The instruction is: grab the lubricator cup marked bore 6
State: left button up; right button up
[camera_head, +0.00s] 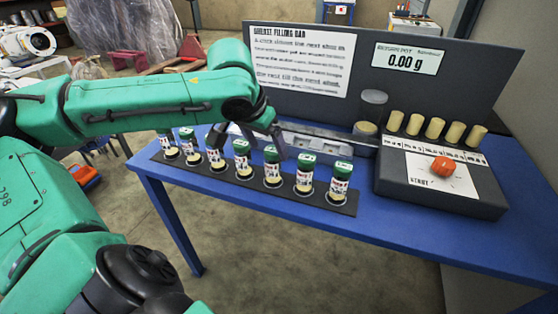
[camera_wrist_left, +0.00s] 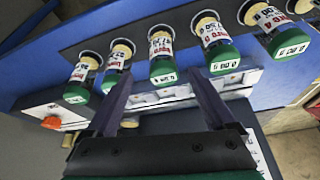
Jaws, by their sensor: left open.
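Several lubricator cups with green caps, white labels and pale bases stand upright in a row on a black strip (camera_head: 255,187). Bore numbers on the labels are too small or blurred to read surely, so I cannot tell which cup is bore 6. My left gripper (camera_head: 248,143) is open and empty, over the middle of the row. In the left wrist view the fingers of the left gripper (camera_wrist_left: 164,98) point toward the row, and one cup (camera_wrist_left: 162,58) shows in the gap between them, apart from both. My right gripper is not in view.
The row stands along the front edge of a blue table (camera_head: 400,235). Behind it are a grey rail (camera_head: 310,140), a clear cylinder (camera_head: 372,105) and a sign panel (camera_head: 300,60). At right, a dark console (camera_head: 440,200) has an orange knob (camera_head: 444,167) and several tan cylinders (camera_head: 434,128).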

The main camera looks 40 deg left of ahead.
aim_at(276, 169)
pick_arm(q)
jog(key=b+x, duration=0.1)
jog(key=x, duration=0.4)
jog(key=b+x, duration=0.1)
jog(key=x, duration=0.5)
jog(key=shift+s+a+f, duration=0.1)
jog(key=shift+s+a, duration=0.05)
jog(key=shift+s, duration=0.1)
jog(key=shift+w+f, duration=0.2)
grip_shut()
